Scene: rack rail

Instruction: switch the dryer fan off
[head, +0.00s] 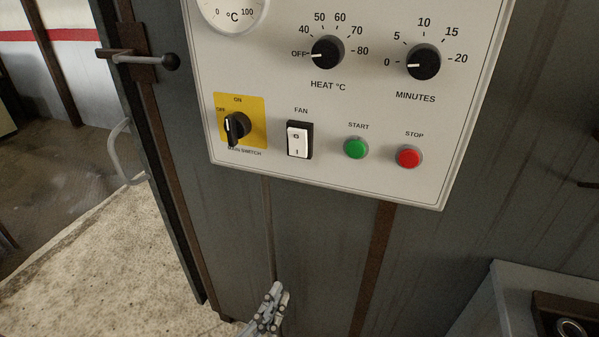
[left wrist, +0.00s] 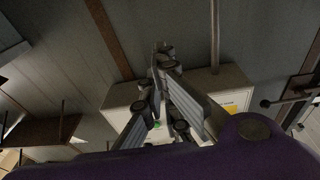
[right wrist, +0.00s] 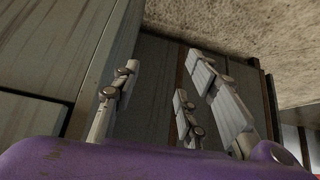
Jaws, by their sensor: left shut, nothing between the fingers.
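The white fan rocker switch (head: 297,141) sits in a black frame under the FAN label on the pale control panel (head: 250,60). It has a 0 mark at the top and an I mark at the bottom; I cannot tell which half is pressed in. My left gripper (head: 277,289) is shut and empty, below the panel and apart from the switch. In the left wrist view its fingers (left wrist: 162,52) are together, with the panel (left wrist: 224,84) behind them. My right gripper (right wrist: 163,80) shows only in its own wrist view, fingers spread and empty.
The black main switch (head: 235,127) on a yellow plate is left of the fan switch. The green start button (head: 355,148) and red stop button (head: 408,156) are to its right. Heat (head: 327,52) and minutes (head: 422,62) dials are above. A latch handle (head: 168,61) sticks out at left.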

